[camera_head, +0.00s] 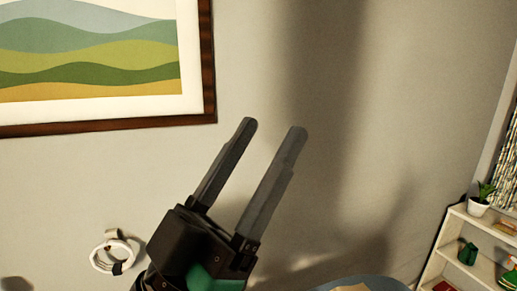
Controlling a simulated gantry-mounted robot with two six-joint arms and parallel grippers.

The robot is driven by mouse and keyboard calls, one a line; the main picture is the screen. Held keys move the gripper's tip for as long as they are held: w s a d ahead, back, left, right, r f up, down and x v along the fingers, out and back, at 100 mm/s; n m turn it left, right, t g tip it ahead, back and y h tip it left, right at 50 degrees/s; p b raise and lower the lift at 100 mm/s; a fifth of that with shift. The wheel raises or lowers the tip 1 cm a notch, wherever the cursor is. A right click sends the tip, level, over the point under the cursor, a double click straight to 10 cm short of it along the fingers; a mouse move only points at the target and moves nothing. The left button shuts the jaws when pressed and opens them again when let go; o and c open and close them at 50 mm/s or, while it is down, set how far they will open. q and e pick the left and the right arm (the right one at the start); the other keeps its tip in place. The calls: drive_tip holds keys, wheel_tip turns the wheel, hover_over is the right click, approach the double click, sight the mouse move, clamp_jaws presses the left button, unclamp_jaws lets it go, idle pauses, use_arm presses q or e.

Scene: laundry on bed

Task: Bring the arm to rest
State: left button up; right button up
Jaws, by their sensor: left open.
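My left gripper (272,130) is in the lower middle of the head view, pointing up and to the right. Its two long dark fingers stand apart with nothing between them, so it is open and empty. The wall (260,60) lies behind it. My right gripper is not in this view. No laundry can be made out clearly.
A framed landscape picture (211,70) hangs at the upper left. A white ring-shaped fixture (98,258) is at the lower left. A pale shelf (455,233) with a potted plant (479,206) stands at the lower right. A blue rounded thing (385,281) shows at the bottom edge.

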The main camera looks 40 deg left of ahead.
use_arm(q)
wheel_tip(320, 180, up, 14)
drive_tip(key=p, duration=1.3)
drive_tip(key=shift+s+d+h, duration=0.15)
drive_tip(key=shift+s+h, duration=0.05)
drive_tip(key=shift+h, duration=0.1)
drive_tip(key=shift+f, duration=0.15)
